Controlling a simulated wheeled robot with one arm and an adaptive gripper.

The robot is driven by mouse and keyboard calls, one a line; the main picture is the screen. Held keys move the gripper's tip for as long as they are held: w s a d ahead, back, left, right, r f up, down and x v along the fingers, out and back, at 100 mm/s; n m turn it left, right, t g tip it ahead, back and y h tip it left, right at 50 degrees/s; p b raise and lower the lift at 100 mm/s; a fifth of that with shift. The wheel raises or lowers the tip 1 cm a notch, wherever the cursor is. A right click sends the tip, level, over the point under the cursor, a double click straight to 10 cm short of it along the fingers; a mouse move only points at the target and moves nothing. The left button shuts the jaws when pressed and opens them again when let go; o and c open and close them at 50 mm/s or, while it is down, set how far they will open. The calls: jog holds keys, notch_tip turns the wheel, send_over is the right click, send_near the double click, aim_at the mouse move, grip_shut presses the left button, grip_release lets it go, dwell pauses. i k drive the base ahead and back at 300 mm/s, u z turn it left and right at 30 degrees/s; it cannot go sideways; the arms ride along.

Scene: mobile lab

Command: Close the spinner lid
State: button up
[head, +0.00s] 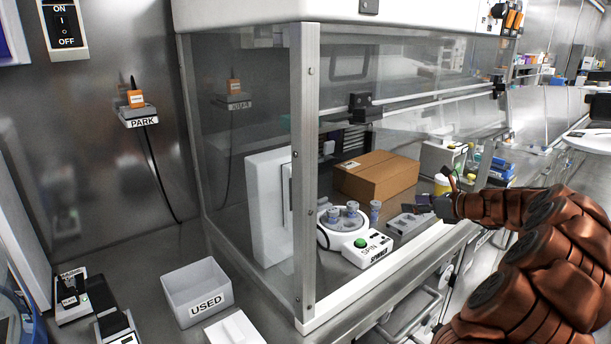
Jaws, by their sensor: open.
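The spinner (369,250), a white unit with a green button and a "SPIN" label, sits inside the glass-sided hood. Its round rotor (343,219) is exposed and holds several grey capped tubes. My gripper (436,196) is open, at the hood's front opening, to the right of the spinner and apart from the lid. Its fingers are small and partly blend with the items behind.
A cardboard box (376,176) stands behind the spinner. A grey block (408,222) lies right of it, below my gripper. The hood's metal corner post (304,170) and raised glass sash border the opening. A "USED" bin (198,291) is outside at left.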

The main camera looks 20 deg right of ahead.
aim_at(328, 146)
jog(key=k, duration=1)
